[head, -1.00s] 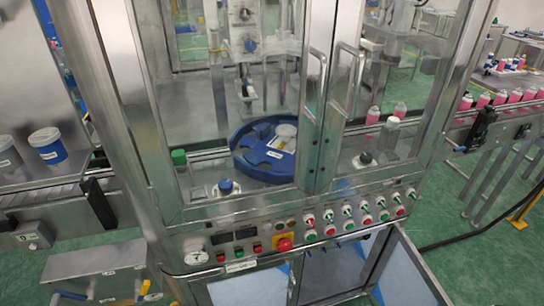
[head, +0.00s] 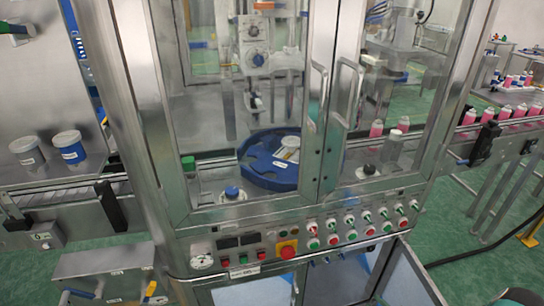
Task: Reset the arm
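My arm and gripper are not clearly in view in the head view. A dark shape at the bottom right edge is too cut off to identify. The crimping machine (head: 250,237) stands straight ahead, with a steel frame and two closed glass doors (head: 375,120) with long vertical handles. Behind the glass is a blue rotary plate (head: 262,175). The front panel carries a red emergency button on yellow (head: 287,250), a row of red and green switches (head: 350,220) and a round gauge (head: 202,262).
A conveyor on the right (head: 515,128) carries several pink cans. A lower cabinet door (head: 405,275) stands open below the panel. Green floor (head: 470,270) shows at the right.

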